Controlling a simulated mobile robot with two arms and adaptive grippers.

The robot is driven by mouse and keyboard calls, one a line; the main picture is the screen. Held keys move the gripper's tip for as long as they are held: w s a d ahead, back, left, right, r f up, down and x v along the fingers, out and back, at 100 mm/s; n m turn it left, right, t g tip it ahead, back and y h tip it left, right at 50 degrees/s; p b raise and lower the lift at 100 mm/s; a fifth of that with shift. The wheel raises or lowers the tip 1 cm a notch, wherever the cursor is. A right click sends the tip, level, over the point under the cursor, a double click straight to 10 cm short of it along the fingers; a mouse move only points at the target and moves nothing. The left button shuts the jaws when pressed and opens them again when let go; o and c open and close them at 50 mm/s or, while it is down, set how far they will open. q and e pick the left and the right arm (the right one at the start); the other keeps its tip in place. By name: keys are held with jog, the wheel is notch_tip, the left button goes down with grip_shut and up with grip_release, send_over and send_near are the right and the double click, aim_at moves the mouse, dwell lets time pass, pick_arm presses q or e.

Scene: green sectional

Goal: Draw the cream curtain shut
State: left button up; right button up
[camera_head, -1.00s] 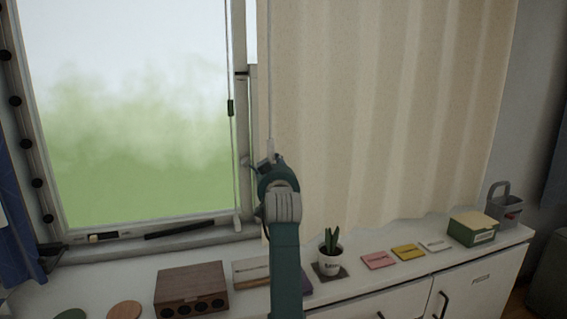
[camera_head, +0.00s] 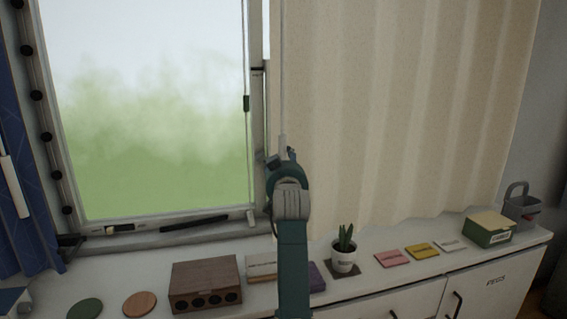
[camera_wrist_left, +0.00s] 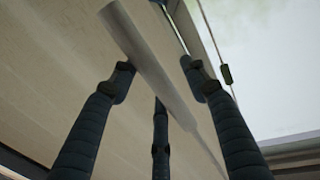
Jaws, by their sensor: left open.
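The cream curtain (camera_head: 400,110) hangs in folds right of the window, leaving the glass uncovered. A pale thin wand (camera_head: 282,90) hangs at the curtain's left edge. My left gripper (camera_head: 279,158) is at the wand's lower part, in front of that edge. In the left wrist view the wand (camera_wrist_left: 150,60) runs diagonally between the open, dark fingers of my left gripper (camera_wrist_left: 158,75); they are not closed on it. The curtain (camera_wrist_left: 60,60) fills the left behind them. In the head view my own arm hides the wand's bottom end. My right gripper is not in view.
The window (camera_head: 150,110) has a thin cord with a green toggle (camera_head: 246,103). On the white cabinet (camera_head: 370,282) below stand a wooden box (camera_head: 205,284), a potted plant (camera_head: 344,256), a green box (camera_head: 488,230) and a grey caddy (camera_head: 519,203). A blue curtain (camera_head: 20,200) hangs at left.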

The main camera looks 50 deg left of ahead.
pick_arm(q)
jog(key=shift+d, duration=0.1)
jog(key=v, duration=1.2)
jog(key=shift+w, duration=0.1)
